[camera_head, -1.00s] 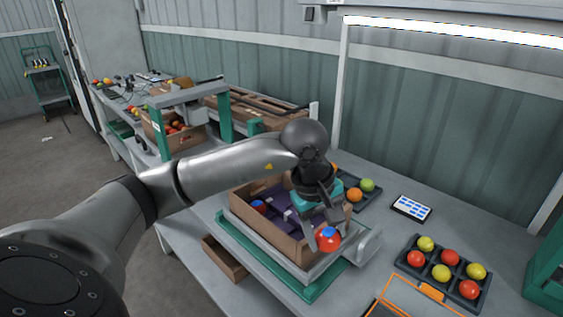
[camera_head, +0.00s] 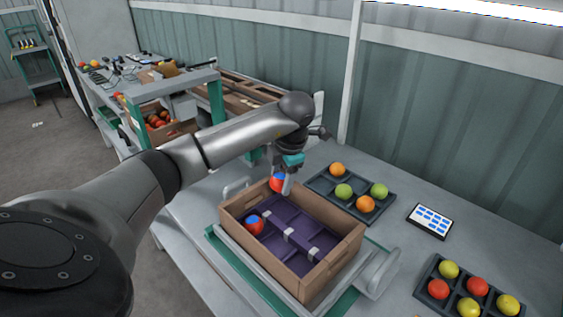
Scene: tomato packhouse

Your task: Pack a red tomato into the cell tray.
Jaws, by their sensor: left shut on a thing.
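My left gripper (camera_head: 281,182) is shut on a red tomato (camera_head: 276,185) with a blue patch. It holds the tomato at the far left corner of the cardboard box; the height above the rim is hard to tell. The purple cell tray (camera_head: 309,233) lies inside the box. Another red tomato with a blue top (camera_head: 254,227) sits in a cell at the tray's left side. The other cells that show look empty. My right gripper is not in view.
The cardboard box (camera_head: 337,266) stands on a grey and green stand. A dark tray (camera_head: 318,184) of orange and green tomatoes is behind it. A tablet (camera_head: 430,220) and a tray of red and yellow tomatoes (camera_head: 433,309) are at right. Grey table between them is clear.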

